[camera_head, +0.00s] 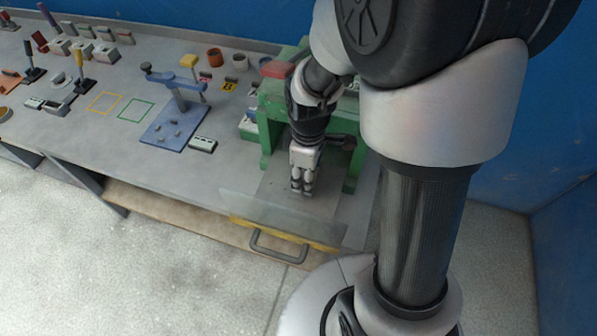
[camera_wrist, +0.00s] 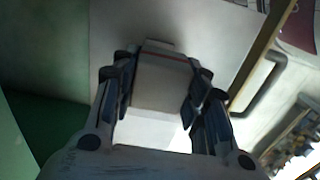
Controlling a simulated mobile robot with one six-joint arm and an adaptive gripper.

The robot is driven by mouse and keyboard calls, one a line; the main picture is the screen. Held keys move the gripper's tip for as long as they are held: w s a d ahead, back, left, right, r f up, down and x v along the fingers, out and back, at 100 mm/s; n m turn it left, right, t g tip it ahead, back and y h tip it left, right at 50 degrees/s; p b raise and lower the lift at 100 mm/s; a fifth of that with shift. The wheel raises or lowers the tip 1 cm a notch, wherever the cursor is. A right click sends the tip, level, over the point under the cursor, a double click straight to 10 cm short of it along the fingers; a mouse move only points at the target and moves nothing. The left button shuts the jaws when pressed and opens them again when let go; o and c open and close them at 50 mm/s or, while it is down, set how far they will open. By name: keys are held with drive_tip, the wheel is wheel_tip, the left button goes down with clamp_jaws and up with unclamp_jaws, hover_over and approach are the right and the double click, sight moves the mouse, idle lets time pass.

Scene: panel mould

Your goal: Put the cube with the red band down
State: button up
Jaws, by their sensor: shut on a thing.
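The cube (camera_wrist: 164,84), pale beige with a thin red band near its far edge, sits between the fingers of my gripper (camera_wrist: 162,95) in the wrist view. The fingers are shut on its two sides. In the head view my gripper (camera_head: 302,186) points down low over the grey worktop, in front of the green frame. The cube cannot be made out there, as the fingers hide it. I cannot tell whether its underside touches the surface.
The green frame (camera_head: 265,142) stands around and behind my gripper. A clear panel (camera_head: 275,210) and a yellow-edged front with a dark handle (camera_head: 278,250) lie nearer. A blue stand (camera_head: 172,125) and green outlined square (camera_head: 136,110) are to the left.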

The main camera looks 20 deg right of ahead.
drive_tip(key=shift+w+a, duration=0.55)
drive_tip(key=shift+w, duration=0.1)
drive_tip(key=shift+f+b, duration=0.85)
drive_tip(key=shift+f, duration=0.9)
drive_tip(key=shift+f, duration=0.15)
drive_tip(key=o, duration=1.1)
